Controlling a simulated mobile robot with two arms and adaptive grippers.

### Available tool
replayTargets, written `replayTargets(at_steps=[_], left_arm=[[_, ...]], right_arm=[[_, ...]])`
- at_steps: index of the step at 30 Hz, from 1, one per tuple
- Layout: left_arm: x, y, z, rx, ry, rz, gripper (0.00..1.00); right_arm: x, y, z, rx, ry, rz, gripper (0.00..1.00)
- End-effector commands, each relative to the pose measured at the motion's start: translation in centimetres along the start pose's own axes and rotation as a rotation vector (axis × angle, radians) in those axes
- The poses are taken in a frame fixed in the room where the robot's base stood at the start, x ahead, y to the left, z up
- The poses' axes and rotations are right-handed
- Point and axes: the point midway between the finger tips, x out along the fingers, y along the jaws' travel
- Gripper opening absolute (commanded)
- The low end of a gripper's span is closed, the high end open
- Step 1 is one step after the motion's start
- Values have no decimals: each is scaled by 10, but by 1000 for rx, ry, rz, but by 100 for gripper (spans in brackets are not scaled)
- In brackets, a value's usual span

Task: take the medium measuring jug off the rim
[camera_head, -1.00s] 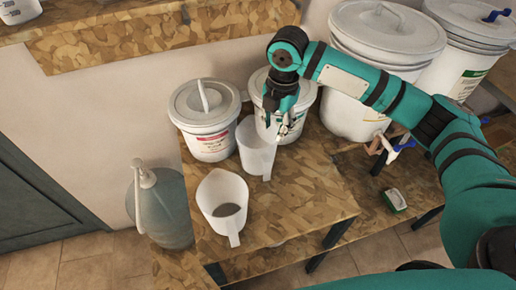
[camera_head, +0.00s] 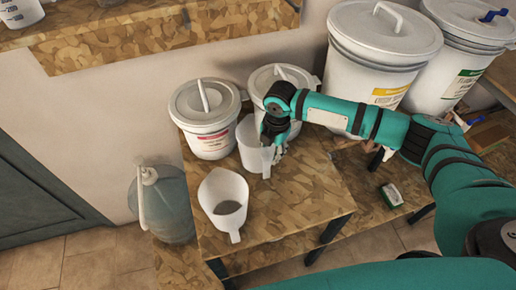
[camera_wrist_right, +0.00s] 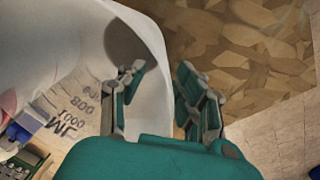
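A white translucent measuring jug (camera_head: 248,143) is at the front of the lidded drum at the back right of the low table. I cannot tell whether it hangs on that drum's rim or stands. My right gripper (camera_head: 274,152) is at the jug's right side, over its handle side. In the wrist view the jug (camera_wrist_right: 80,65) shows printed volume marks. The right gripper's fingers (camera_wrist_right: 160,90) are apart, with a white edge of the jug between them. A second white jug (camera_head: 218,186), with grey contents, stands nearer the front. My left gripper is out of view.
A lidded drum (camera_head: 210,145) stands at the back left of the table, and another drum (camera_head: 284,76) is behind my gripper. Large drums (camera_head: 375,80) stand at right. A greenish bottle (camera_head: 172,210) is left of the table. Bare tabletop (camera_head: 310,195) lies right of the jugs.

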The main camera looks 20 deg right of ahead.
Motion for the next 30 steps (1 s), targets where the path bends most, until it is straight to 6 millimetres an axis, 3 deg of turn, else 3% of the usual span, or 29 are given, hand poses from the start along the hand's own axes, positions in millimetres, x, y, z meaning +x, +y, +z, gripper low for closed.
replayTargets(at_steps=[4,12,30], left_arm=[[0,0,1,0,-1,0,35],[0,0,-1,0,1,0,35],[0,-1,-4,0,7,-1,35]], right_arm=[[0,0,0,0,0,0,33],[0,0,0,0,-1,0,0],[-1,0,0,0,-1,1,0]])
